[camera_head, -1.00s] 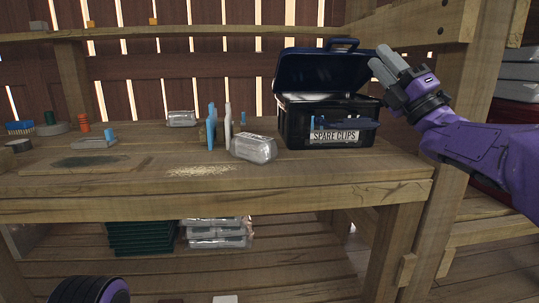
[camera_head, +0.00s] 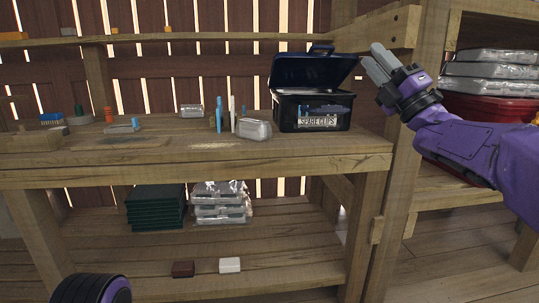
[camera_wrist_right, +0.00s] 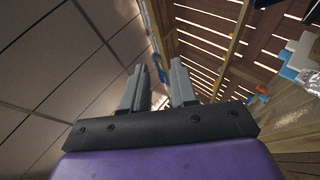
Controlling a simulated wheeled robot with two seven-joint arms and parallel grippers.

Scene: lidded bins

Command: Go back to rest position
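The dark blue bin labelled "SPARE CLIPS" (camera_head: 314,111) stands at the right end of the workbench, with its lid (camera_head: 312,72) raised. A purple and black part of my left arm shows at the bottom left, but the left gripper is not in view.
The workbench (camera_head: 200,165) holds clear containers (camera_head: 254,130), upright blue and white pieces, and small tools. Green trays (camera_head: 155,207) and clear packs (camera_head: 219,203) lie on the lower shelf. A wooden post stands right of the bin. A red container (camera_head: 490,108) sits on the right shelf.

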